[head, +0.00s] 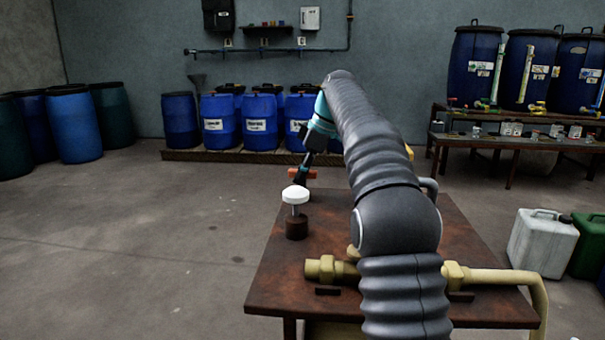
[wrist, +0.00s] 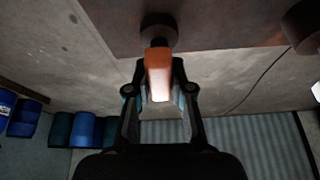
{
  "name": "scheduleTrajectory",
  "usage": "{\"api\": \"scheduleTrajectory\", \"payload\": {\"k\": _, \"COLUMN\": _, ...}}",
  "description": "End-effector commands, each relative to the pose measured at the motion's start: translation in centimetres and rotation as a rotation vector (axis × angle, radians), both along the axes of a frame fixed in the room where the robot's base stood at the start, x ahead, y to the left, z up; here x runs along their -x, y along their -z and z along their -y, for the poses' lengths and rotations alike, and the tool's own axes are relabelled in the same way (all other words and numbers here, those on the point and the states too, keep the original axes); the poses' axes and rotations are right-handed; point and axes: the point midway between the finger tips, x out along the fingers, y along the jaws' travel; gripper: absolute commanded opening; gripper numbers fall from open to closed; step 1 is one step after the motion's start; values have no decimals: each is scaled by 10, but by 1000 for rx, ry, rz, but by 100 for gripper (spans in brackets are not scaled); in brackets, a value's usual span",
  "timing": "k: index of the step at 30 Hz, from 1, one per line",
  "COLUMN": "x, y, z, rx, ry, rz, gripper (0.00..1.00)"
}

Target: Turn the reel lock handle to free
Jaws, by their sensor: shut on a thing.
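The reel lock handle looks to be the orange bar (wrist: 159,72) in the wrist view, joined to a dark round hub (wrist: 158,30) at the table's edge. My gripper (wrist: 160,92) has its two fingers closed on either side of this bar. In the head view the orange handle (head: 296,174) shows small at the far left edge of the brown table, with my gripper (head: 303,180) at it. My arm hides much of the table, and the handle's lock marks cannot be made out.
A white round knob (head: 295,194) on a dark brown base stands near the handle on the table (head: 270,285). A brass pipe fitting (head: 328,269) lies nearer. Blue drums (head: 258,122) line the back wall. The floor at left is clear.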

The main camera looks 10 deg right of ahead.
Motion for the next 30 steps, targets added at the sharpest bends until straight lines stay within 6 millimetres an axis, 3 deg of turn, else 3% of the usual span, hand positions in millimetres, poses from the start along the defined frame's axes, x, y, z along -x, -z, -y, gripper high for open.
{"api": "scheduleTrajectory", "payload": {"k": 9, "x": 0, "y": 0, "z": 0, "rx": 0, "ry": -95, "rz": 0, "gripper": 0}}
{"api": "scheduleTrajectory", "payload": {"k": 23, "x": 0, "y": 0, "z": 0, "rx": 0, "ry": -109, "rz": 1, "gripper": 0}}
{"api": "scheduleTrajectory", "payload": {"k": 24, "x": 0, "y": 0, "z": 0, "rx": 0, "ry": -109, "rz": 1, "gripper": 24}}
{"api": "scheduleTrajectory", "payload": {"k": 27, "x": 0, "y": 0, "z": 0, "rx": 0, "ry": -109, "rz": 1, "gripper": 47}}
{"api": "scheduleTrajectory", "payload": {"k": 30, "x": 0, "y": 0, "z": 0, "rx": 1, "ry": -108, "rz": 0, "gripper": 47}}
